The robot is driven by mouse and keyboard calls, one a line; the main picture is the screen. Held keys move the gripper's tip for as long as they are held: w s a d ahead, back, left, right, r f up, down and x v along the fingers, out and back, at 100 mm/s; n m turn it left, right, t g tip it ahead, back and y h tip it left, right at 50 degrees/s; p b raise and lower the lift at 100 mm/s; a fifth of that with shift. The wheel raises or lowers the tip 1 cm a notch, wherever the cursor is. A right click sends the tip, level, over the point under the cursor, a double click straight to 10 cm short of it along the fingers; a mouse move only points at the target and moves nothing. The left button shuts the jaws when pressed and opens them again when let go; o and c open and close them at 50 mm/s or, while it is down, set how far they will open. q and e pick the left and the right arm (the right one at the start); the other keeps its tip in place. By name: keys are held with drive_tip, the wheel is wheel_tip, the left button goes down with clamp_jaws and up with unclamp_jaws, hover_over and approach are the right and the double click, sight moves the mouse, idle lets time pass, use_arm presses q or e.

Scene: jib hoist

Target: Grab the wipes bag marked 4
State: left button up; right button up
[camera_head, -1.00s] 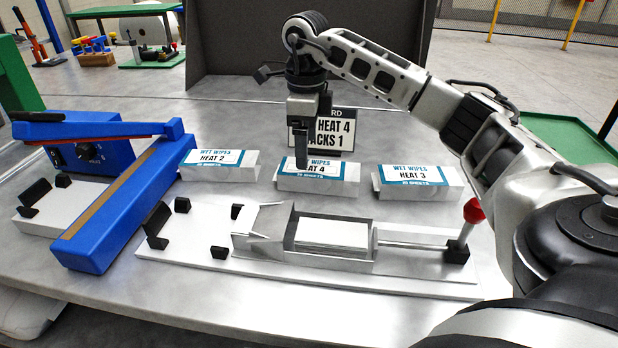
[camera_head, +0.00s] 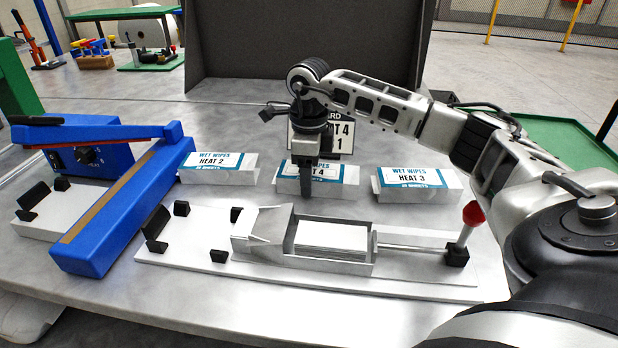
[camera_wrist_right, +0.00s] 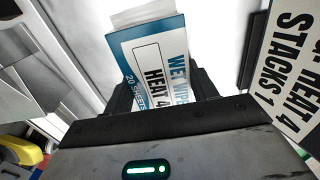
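The wipes bag marked HEAT 4 (camera_head: 340,173) is the middle one of three white bags with blue-edged labels on the table. My right gripper (camera_head: 306,190) points down over it, with a dark finger in front of its label. In the right wrist view, the bag's label (camera_wrist_right: 155,70) reads HEAT 4 and lies between the two dark fingers of the right gripper (camera_wrist_right: 163,92). The fingers look apart, around the bag; contact is not clear. My left gripper is not in view.
Bags marked HEAT 2 (camera_head: 218,166) and HEAT 3 (camera_head: 418,183) stand on either side. A card (camera_head: 345,138) stands behind the middle bag. A metal tray fixture with a red-knobbed lever (camera_head: 472,214) lies in front. A blue sealer (camera_head: 120,210) stands at left.

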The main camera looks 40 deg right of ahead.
drive_tip(key=shift+c, duration=0.6)
